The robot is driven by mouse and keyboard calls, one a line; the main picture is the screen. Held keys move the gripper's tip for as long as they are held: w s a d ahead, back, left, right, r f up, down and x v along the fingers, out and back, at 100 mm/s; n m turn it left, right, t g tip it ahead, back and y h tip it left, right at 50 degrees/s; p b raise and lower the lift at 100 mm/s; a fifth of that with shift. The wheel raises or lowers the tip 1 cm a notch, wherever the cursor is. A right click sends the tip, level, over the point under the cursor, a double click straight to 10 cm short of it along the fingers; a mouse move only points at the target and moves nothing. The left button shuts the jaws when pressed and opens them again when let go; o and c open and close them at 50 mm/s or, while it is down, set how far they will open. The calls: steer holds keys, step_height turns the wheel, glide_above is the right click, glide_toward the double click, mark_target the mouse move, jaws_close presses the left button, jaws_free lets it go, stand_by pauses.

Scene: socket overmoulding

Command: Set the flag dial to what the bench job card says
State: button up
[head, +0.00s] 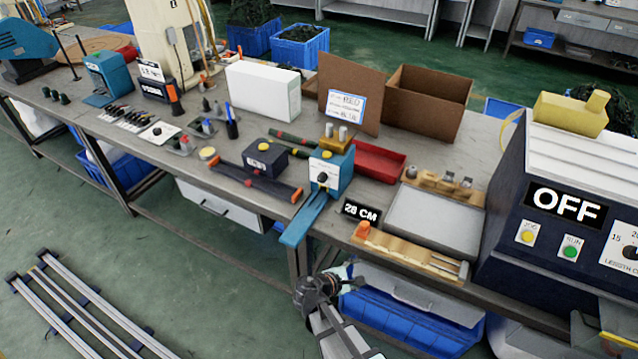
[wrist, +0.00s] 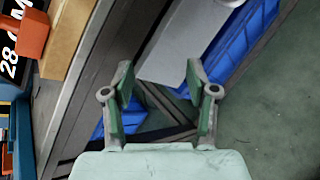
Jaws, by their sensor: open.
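A blue bench device (head: 335,180) with a white face carries a black round dial (head: 322,178); it looks like the flag dial, but its markings are too small to read. A white card (head: 346,106) leans on a brown board behind it; "RED" shows on its upper line and what may be "BLUE" lower down, the rest unreadable. My gripper (head: 318,290) is in front of the bench edge, below and apart from the blue device. In the wrist view my gripper (wrist: 160,85) is open and empty, its two fingers spread. The dial is not visible there.
A "28 CM" sign (head: 361,211), a wooden fixture (head: 410,250) and a grey tray (head: 440,218) lie right of the device. A dark machine (head: 510,240) reading "OFF" stands at the right. A red bin (head: 378,162) is behind. Blue crates (head: 410,320) sit under the bench.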

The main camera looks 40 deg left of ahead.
mark_target(321, 180)
steer(key=a+r+n+t+y, duration=0.1)
steer(key=a+r, duration=0.1)
steer(key=a, duration=0.1)
steer(key=a+r+n+t, duration=0.1)
steer(key=a+r+n, duration=0.1)
steer(key=a, duration=0.1)
steer(key=s+a+r+n+t+y, duration=0.1)
steer(key=a+r+n, duration=0.1)
steer(key=a+r, duration=0.1)
steer(key=shift+a+y, duration=0.3)
steer(key=shift+a, duration=0.05)
steer(key=s+a+r+n+t+y, duration=0.1)
steer(key=a+r+n, duration=0.1)
steer(key=a, duration=0.1)
steer(key=s+a+r+n+y, duration=0.1)
steer(key=a+r+n+y, duration=0.1)
steer(key=a+r, duration=0.1)
steer(key=s+a+r+n+t+y, duration=0.1)
steer(key=a+r+n, duration=0.1)
steer(key=a+r, duration=0.1)
steer(key=shift+s+a+r+n+t, duration=0.15)
steer(key=shift+s+n+t, duration=0.15)
steer(key=shift+s, duration=0.05)
steer(key=shift+w+a+r, duration=0.1)
steer(key=shift+a+r, duration=0.05)
steer(key=shift+a, duration=0.05)
steer(key=p+x, duration=0.5)
steer(key=x, duration=1.2)
steer(key=shift+a+p, duration=0.1)
steer(key=shift+p, duration=0.3)
